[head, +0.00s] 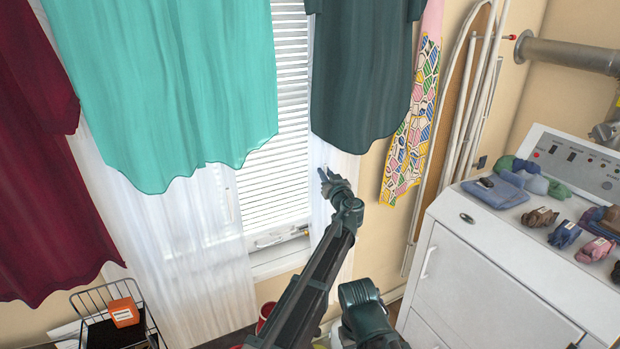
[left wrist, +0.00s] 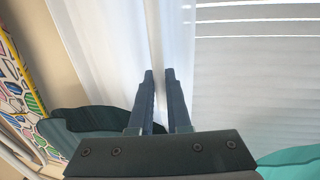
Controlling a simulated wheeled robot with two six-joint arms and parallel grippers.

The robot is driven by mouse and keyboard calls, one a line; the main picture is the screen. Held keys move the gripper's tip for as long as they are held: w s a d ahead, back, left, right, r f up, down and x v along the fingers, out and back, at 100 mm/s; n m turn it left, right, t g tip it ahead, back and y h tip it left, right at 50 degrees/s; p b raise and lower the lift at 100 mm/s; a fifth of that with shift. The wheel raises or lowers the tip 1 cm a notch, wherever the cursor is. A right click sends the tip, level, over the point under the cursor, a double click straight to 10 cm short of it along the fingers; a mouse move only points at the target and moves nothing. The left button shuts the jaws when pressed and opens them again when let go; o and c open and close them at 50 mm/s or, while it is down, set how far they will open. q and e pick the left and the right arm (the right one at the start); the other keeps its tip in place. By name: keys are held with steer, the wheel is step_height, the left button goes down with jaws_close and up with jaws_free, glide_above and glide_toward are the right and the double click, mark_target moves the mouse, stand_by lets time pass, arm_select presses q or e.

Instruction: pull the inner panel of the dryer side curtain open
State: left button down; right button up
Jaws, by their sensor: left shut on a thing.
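The dryer side curtain (head: 318,212) is a narrow sheer white strip at the window's right edge, partly hidden by a hanging dark green garment and my arm. My left gripper (head: 325,180) is at this curtain, below the dark garment's hem. In the left wrist view, the white curtain (left wrist: 110,35) hangs at the left and centre, with a pale vertical fold running down to my left gripper (left wrist: 159,82). The fingers are close together on that fold. I cannot clearly separate an inner panel from an outer one. My right gripper is not in view.
A window with white blinds (head: 275,190) stands behind. A turquoise garment (head: 175,90) and a maroon garment (head: 35,170) hang left. The white dryer (head: 480,285) with small folded items, and an ironing board (head: 455,110), stand right. A wire basket (head: 140,322) is lower left.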

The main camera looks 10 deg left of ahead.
arm_select(q)
steer(key=shift+w+d, duration=0.55)
steer(key=shift+d, duration=0.3)
steer(key=shift+w+d, duration=0.55)
steer(key=shift+d, duration=0.25)
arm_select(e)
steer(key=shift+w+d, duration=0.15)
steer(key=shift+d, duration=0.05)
arm_select(q)
steer(key=c, duration=0.9)
jaws_free()
steer(key=shift+o, duration=0.2)
